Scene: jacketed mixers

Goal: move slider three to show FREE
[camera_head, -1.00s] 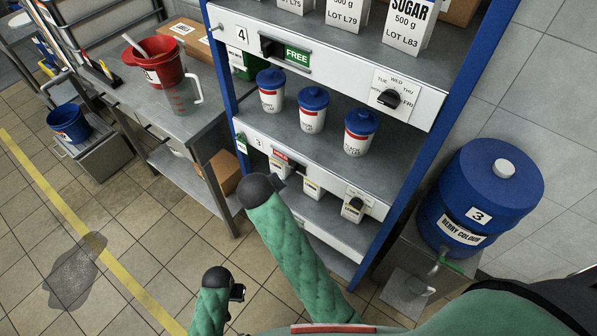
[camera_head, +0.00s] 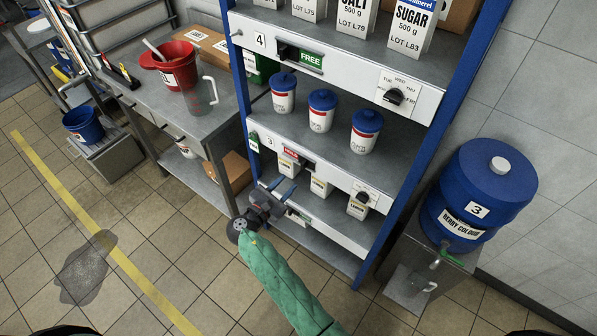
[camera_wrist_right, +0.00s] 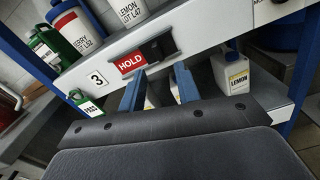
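Slider three is a dark knob (camera_wrist_right: 158,46) in a slot on the white shelf front marked 3. A red HOLD sign (camera_wrist_right: 131,62) shows just left of the knob in the wrist view. In the head view the sign (camera_head: 291,154) is small. My right gripper (camera_head: 289,197) is in front of and below that shelf front. Its two blue fingers are apart and nothing is between them. In the wrist view the gripper (camera_wrist_right: 160,76) points at the shelf front, with its fingertips just below the sign and knob. My left gripper is not in view.
The shelf above has slider four with a green FREE sign (camera_head: 311,61) and a dial (camera_head: 395,96). Another dial (camera_head: 363,197) sits right on shelf three's front. White bottles (camera_head: 357,206) stand below. A blue drum (camera_head: 476,195) stands right, a steel table (camera_head: 215,122) left.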

